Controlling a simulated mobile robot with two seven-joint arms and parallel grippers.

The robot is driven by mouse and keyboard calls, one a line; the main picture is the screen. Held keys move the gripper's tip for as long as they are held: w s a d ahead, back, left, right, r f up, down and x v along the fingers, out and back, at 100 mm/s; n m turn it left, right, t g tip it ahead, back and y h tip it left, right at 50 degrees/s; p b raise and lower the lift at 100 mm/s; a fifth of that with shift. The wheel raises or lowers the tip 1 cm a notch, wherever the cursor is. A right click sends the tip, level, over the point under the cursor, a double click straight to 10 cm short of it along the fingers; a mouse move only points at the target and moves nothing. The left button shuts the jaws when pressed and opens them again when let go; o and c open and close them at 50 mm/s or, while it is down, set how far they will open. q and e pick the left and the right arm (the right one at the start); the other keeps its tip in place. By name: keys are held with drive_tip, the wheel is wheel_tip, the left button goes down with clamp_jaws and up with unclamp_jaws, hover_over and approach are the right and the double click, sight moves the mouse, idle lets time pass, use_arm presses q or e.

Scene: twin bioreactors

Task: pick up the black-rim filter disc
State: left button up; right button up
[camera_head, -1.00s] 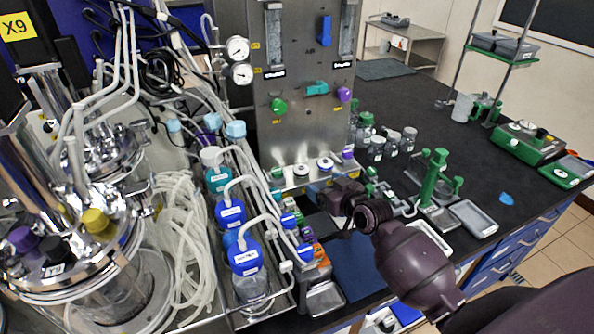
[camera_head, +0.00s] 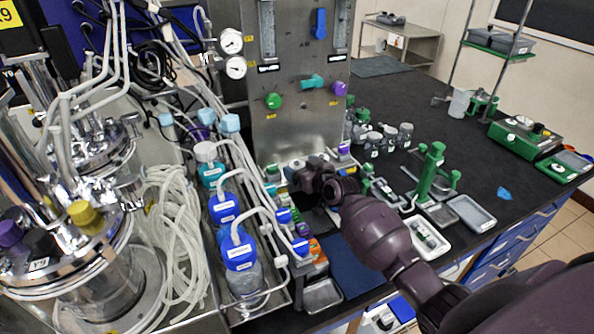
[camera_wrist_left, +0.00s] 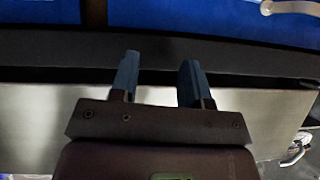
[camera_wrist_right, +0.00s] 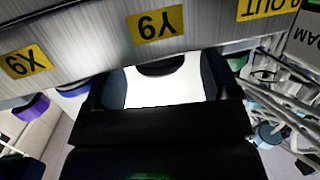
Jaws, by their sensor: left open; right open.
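In the right wrist view, a dark round-edged piece (camera_wrist_right: 160,66), which looks like the black-rim filter disc, sits under a yellow Y9 label, between the finger tips. My right gripper (camera_wrist_right: 164,80) is open around it; contact cannot be told. A bright white patch fills the gap below it. In the head view, my right gripper (camera_head: 309,184) is at the front ledge of the steel panel (camera_head: 290,130) and hides part of that ledge. My left gripper (camera_wrist_left: 157,78) is open and empty in the left wrist view, in front of a pale bench-side panel; it is outside the head view.
A purple-rimmed disc (camera_head: 344,149) stands on the ledge right of my right gripper. Blue-capped bottles (camera_head: 240,250) with tubing stand close at left. A green stand (camera_head: 431,170) and grey trays (camera_head: 471,213) are at right.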

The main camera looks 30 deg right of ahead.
sight(300, 167)
drive_tip(key=shift+w, duration=0.35)
drive_tip(key=c, duration=1)
drive_tip(key=shift+r, duration=5)
